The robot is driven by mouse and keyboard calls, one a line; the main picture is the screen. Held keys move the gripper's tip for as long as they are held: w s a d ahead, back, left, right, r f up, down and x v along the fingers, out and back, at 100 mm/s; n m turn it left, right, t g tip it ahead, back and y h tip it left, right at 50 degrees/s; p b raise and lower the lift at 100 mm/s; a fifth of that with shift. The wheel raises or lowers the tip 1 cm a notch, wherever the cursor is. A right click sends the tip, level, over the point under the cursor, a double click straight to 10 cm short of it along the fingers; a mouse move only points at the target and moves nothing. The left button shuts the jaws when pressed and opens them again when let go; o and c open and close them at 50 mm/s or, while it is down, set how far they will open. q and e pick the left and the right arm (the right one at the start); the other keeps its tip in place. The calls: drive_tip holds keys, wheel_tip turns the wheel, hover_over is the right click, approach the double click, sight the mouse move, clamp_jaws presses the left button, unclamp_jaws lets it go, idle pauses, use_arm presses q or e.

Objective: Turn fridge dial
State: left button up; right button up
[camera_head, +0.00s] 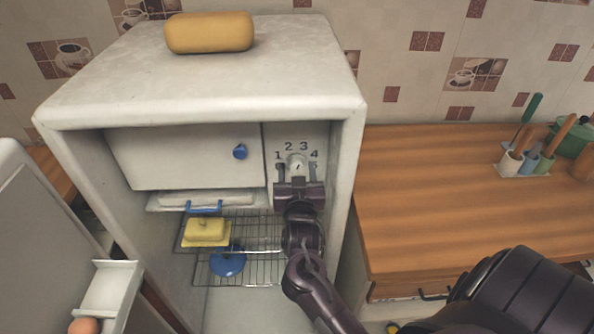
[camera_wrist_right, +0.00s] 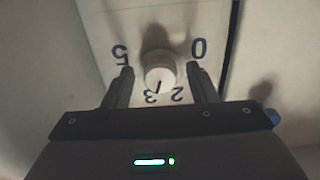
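The fridge (camera_head: 349,150) stands open. Its dial (camera_head: 297,161) is a small white round knob on a panel at the upper right inside, with numbers around it. In the right wrist view the dial (camera_wrist_right: 160,72) has a dark pointer mark directed toward the 3. My right gripper (camera_head: 298,170) is in front of the panel, just below the dial. In the wrist view its two fingers (camera_wrist_right: 160,78) are apart, one on each side of the dial, with gaps between them and the knob. My left gripper is in neither view.
A blue-knobbed freezer door (camera_head: 180,157) is left of the panel. Wire shelves (camera_head: 262,238) hold a yellow butter dish (camera_head: 206,231) and a blue lid (camera_head: 227,263). The open fridge door (camera_head: 45,245) stands at left. A yellow loaf-shaped object (camera_head: 209,33) lies on top. A wooden counter (camera_head: 450,200) is at right.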

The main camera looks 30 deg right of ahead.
drive_tip(key=c, duration=0.8)
drive_tip(key=shift+m, duration=0.3)
drive_tip(key=shift+c, duration=0.2)
drive_tip(key=o, duration=1)
drive_tip(key=shift+s+a+p, duration=0.25)
drive_tip(key=shift+s+p, duration=0.05)
drive_tip(key=shift+s, duration=0.05)
drive_tip(key=p+v, duration=0.2)
drive_tip(key=v, duration=0.5)
